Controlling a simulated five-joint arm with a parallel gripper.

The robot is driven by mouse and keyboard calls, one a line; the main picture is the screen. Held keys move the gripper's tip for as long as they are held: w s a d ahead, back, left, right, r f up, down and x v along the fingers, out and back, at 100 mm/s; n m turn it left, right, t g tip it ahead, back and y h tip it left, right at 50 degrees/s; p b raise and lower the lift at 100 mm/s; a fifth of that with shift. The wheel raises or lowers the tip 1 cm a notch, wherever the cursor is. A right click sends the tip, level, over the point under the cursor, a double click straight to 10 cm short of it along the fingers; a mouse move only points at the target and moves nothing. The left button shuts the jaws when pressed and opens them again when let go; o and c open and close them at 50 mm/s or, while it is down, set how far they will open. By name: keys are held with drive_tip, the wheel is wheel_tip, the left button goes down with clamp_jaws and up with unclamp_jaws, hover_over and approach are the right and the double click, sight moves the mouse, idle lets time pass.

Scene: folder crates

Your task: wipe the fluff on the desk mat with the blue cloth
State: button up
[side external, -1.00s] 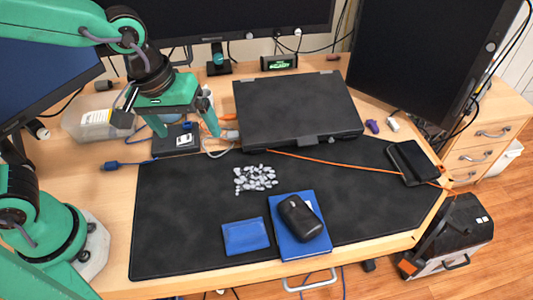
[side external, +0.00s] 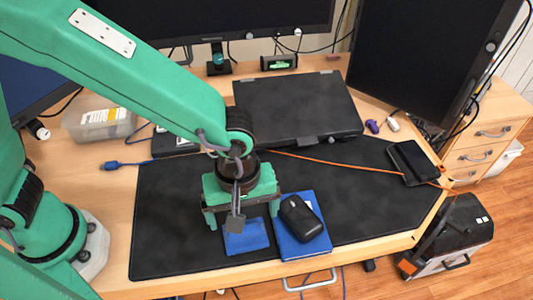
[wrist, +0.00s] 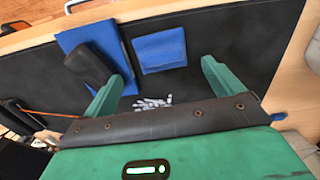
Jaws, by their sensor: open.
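The blue cloth (side external: 246,242) lies flat on the black desk mat (side external: 165,235), near its front edge. In the wrist view the cloth (wrist: 160,54) shows beyond and between the fingers. My gripper (side external: 243,222) is open and empty above the mat, just behind the cloth in the side view. In the wrist view its two green fingers (wrist: 160,75) are spread apart. The fluff, a patch of small grey-white bits (wrist: 152,102), is partly hidden by my gripper in the wrist view. My arm and gripper hide it in the side view.
A blue notebook (side external: 303,248) with a black mouse-like object (side external: 300,218) on it lies close right of the cloth. A closed black laptop (side external: 300,108) is behind. A phone (side external: 412,162) and orange cable (side external: 340,164) are at right. The mat's left part is clear.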

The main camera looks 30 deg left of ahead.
sight(245, 231)
drive_tip(key=shift+f, duration=0.1)
drive_tip(key=shift+f, duration=3.8)
drive_tip(key=c, duration=0.7)
drive_tip(key=o, duration=0.6)
drive_tip(key=shift+o, duration=0.2)
drive_tip(key=shift+r, duration=0.15)
drive_tip(key=shift+r, duration=0.35)
drive_tip(key=shift+r, duration=0.1)
